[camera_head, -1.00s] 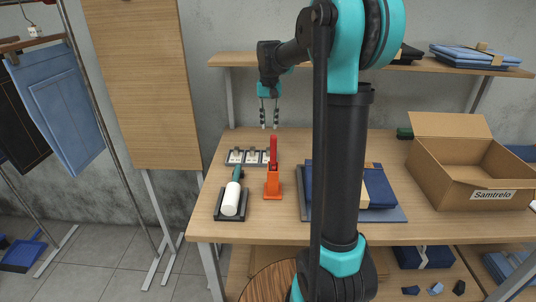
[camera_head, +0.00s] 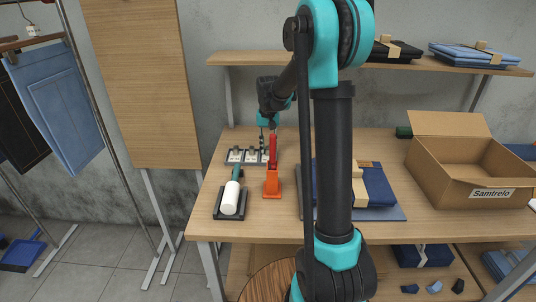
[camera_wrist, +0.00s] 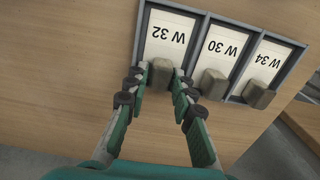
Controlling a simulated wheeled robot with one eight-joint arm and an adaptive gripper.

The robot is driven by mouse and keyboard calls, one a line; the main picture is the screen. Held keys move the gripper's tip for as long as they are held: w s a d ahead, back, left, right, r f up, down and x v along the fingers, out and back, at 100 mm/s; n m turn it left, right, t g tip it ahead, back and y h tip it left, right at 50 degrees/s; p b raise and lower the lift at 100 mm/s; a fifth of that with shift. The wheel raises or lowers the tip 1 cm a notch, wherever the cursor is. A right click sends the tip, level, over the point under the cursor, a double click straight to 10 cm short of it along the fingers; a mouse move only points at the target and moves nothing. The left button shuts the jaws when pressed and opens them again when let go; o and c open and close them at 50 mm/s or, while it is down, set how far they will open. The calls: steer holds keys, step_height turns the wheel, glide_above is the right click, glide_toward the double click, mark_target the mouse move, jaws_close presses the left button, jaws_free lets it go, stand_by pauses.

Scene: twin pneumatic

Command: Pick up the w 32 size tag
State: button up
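The W 32 size tag (camera_wrist: 168,40) is a white card with a tan block (camera_wrist: 160,75) at one end. It lies in the left compartment, as the wrist view shows it, of a grey three-part tray (camera_wrist: 139,37). My gripper (camera_wrist: 161,71) is open, its green fingers on either side of that block. I cannot tell whether they touch it. In the head view my gripper (camera_head: 263,148) is low over the right part of the tray, partly hiding the tag there.
The W 30 tag (camera_wrist: 217,46) and W 34 tag (camera_wrist: 262,63) sit beside it in the tray. An orange-red tool (camera_head: 272,183) stands just in front, with a white roller (camera_head: 231,198) to its left. Folded blue jeans (camera_head: 378,186) and an open cardboard box (camera_head: 475,194) are to the right.

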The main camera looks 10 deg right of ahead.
jaws_close()
